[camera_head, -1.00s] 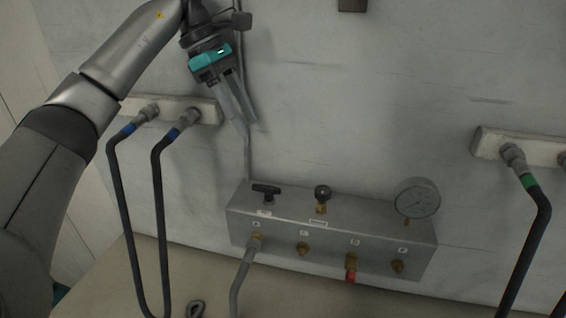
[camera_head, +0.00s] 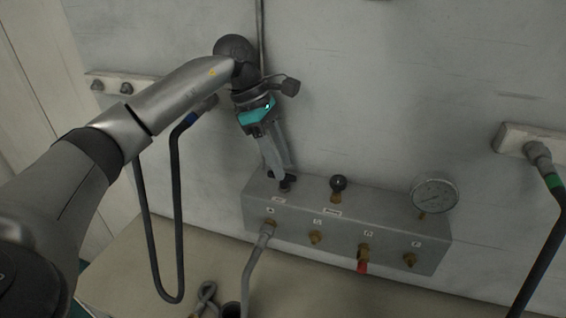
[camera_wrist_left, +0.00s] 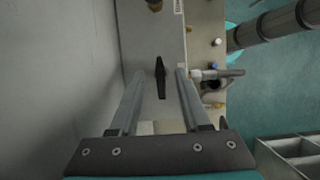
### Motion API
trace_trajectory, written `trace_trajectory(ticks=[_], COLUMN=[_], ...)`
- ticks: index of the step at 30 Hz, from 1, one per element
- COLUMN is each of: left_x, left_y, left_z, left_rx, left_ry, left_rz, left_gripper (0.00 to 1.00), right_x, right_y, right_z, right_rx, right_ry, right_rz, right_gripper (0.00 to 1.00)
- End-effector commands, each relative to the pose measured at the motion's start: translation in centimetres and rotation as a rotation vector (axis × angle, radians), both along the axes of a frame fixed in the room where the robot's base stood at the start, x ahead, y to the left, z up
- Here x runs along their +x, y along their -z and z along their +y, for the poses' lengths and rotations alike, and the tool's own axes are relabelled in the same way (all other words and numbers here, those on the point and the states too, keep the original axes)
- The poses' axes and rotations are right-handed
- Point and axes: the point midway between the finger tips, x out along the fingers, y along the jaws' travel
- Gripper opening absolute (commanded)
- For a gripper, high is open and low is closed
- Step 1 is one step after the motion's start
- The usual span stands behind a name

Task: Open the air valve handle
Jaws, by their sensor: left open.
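The air valve handle (camera_head: 287,181) is a black bar on the top left of the grey metal air panel (camera_head: 390,212). In the head view it is partly hidden by my left gripper (camera_head: 280,174), which reaches down to it from above. In the left wrist view the handle (camera_wrist_left: 160,77) shows whole, between the two fingers of my open left gripper (camera_wrist_left: 159,73). Its length runs roughly along the fingers, and a gap shows on each side. My right gripper is not in view.
A black knob (camera_head: 338,185) and a round gauge (camera_head: 434,194) stand on the panel to the right of the handle. A grey hose (camera_head: 254,270) leaves the panel front. Dark hoses (camera_head: 177,220) hang at the left. The wall is close behind the panel.

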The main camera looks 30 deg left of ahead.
Motion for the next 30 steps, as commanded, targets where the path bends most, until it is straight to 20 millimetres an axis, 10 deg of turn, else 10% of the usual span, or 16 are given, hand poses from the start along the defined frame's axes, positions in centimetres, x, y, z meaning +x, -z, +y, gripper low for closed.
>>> trace_trajectory(ticks=[14,30], left_x=[0.1,0.1], left_y=[1.5,1.5], left_z=[-0.6,-0.6], left_rx=[0.001,0.0], left_ry=[0.001,0.001], left_rz=[0.0,0.0], left_gripper=[0.47,0.0], right_x=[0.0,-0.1], right_y=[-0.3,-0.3], right_z=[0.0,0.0], right_rx=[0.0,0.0], right_ry=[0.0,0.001], right_rz=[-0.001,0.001], right_gripper=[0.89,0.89])
